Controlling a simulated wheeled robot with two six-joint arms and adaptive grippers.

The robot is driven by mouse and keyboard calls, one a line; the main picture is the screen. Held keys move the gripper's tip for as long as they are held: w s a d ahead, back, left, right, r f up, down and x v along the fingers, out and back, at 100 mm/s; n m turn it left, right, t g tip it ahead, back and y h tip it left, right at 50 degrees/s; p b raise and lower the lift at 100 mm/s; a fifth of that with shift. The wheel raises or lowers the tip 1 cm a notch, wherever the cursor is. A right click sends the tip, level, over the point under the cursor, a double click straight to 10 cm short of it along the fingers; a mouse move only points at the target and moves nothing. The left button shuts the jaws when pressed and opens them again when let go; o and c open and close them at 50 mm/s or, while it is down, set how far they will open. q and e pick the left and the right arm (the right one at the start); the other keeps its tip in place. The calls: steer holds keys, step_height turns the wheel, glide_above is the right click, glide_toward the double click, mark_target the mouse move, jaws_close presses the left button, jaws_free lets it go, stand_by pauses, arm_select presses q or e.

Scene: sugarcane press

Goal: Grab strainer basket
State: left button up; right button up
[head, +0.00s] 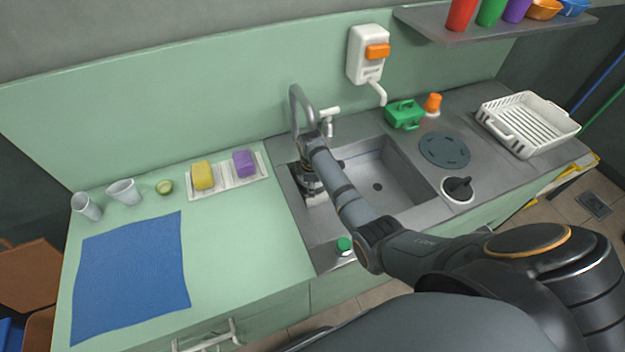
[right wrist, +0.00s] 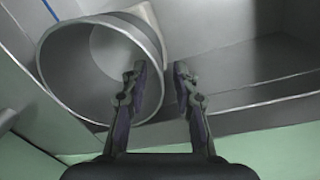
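A grey, round, open-topped vessel (right wrist: 75,85) fills the left of the right wrist view, with a pale patch inside. It may be the strainer basket; I cannot see holes in it. My right gripper (right wrist: 160,68) is open, with a gap between its fingers. The left finger overlaps the vessel's opening and the right finger shows just outside its right rim. I cannot tell whether they touch it. In the head view my right gripper (head: 309,190) reaches down at the left end of the sink (head: 397,178), and the vessel is mostly hidden there. My left gripper is not in view.
A faucet (head: 294,110) stands close behind my right arm. A green-capped item (head: 344,244) sits at the sink's front edge. A white slatted rack (head: 528,118) stands at the right. Sponges (head: 203,176) and a blue cloth (head: 130,275) lie left. The counter between cloth and sink is clear.

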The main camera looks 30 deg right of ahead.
steer(key=shift+f, duration=0.1)
jaws_close()
stand_by(0.4)
steer(key=shift+r, duration=0.35)
step_height(320, 180, up, 2)
steer(key=shift+w+r, duration=0.1)
steer(key=shift+r, duration=0.15)
steer(key=s+a+r, duration=0.3)
steer(key=s+r, duration=0.6)
steer(key=s, duration=0.4)
steer(key=shift+s+a+r+p, duration=0.4)
steer(key=shift+p, duration=0.05)
